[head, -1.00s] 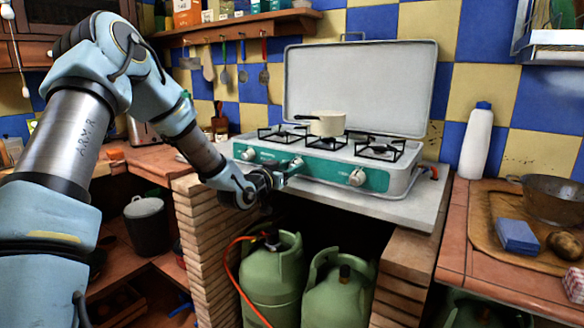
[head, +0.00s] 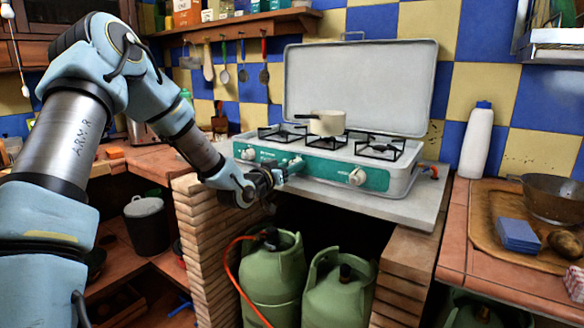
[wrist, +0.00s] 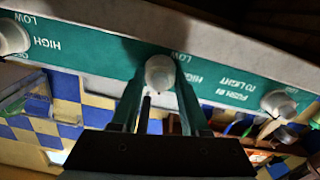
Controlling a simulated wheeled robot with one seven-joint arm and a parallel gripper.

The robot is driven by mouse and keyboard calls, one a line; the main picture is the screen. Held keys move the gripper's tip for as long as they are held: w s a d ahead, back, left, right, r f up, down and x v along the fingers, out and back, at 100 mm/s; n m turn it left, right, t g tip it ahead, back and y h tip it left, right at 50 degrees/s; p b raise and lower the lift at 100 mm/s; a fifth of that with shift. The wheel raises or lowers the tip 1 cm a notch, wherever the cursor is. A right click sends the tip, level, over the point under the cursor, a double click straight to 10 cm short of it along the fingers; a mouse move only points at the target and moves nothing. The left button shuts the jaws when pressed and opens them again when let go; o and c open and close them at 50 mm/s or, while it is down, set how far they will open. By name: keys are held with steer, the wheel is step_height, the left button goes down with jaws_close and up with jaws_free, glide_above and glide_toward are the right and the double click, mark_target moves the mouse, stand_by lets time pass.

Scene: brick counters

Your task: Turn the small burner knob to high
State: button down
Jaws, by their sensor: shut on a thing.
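The camping stove (head: 325,172) has a teal front panel with three white knobs. My gripper (head: 290,168) is at the middle knob (head: 298,162), shut on it. In the wrist view, which is upside down, my gripper's two fingers (wrist: 160,90) hold the sides of this round knob (wrist: 160,72). "LOW" and "HIGH" are printed on the panel near it. The pointer mark on the knob cannot be made out. The right knob (head: 356,177) and left knob (head: 249,154) are untouched.
A cream pot (head: 327,123) stands on the middle burner. The lid (head: 360,85) is raised behind. Green gas bottles (head: 274,275) stand below the counter, with an orange hose. Brick pillars flank the opening. A white bottle (head: 477,142) stands at the right.

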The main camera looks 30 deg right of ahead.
steer(key=n, duration=0.4)
steer(key=shift+n, duration=0.3)
steer(key=n, duration=0.3)
steer(key=shift+w+a+n, duration=0.1)
steer(key=shift+n, duration=0.2)
steer(key=n+p, duration=0.1)
steer(key=n, duration=0.3)
steer(key=shift+f, duration=0.1)
steer(key=shift+n, duration=1.7)
steer(key=shift+f, duration=0.1)
steer(key=shift+c, duration=2)
jaws_free()
